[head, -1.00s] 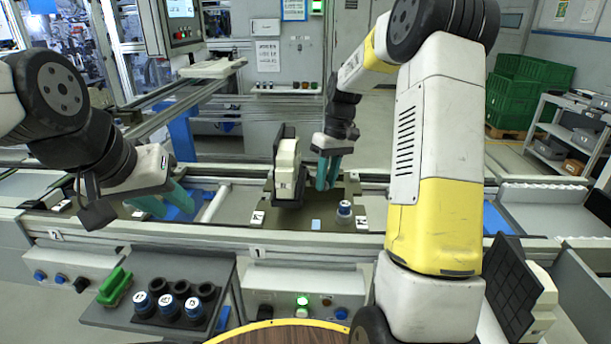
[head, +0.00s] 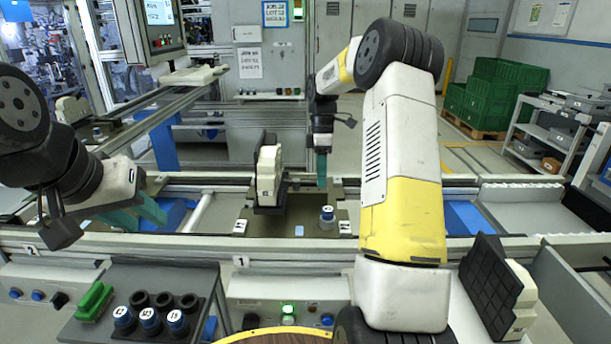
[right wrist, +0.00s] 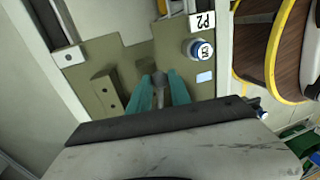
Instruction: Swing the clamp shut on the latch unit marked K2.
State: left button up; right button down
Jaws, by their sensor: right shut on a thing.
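A cream-and-black upright unit (head: 267,178) stands on the olive plate (head: 290,222) on the line. No K2 mark is legible on it. My right gripper (head: 321,178) is just right of this unit, above the plate. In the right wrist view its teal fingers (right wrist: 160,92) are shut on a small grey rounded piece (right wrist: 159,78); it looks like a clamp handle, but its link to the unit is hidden. My left gripper (head: 136,216) is open and empty at the left, over the line.
A blue-and-white capped cylinder (head: 327,217) stands on the plate near its front right, close to a P2 label (right wrist: 202,21). An olive block (right wrist: 103,92) sits beside the gripper. A dark rack (head: 145,312) holds several capped cylinders in front.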

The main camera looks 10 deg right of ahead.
jog(key=shift+w+d+n, duration=0.2)
jog(key=shift+w+n, duration=0.45)
jog(key=shift+n, duration=0.45)
jog(key=shift+w, duration=0.1)
jog(key=c, duration=1.2)
grip_release()
notch_tip(320, 180, up, 8)
jog(key=w, duration=0.1)
jog(key=shift+w+f, duration=0.15)
jog(key=shift+w, duration=0.1)
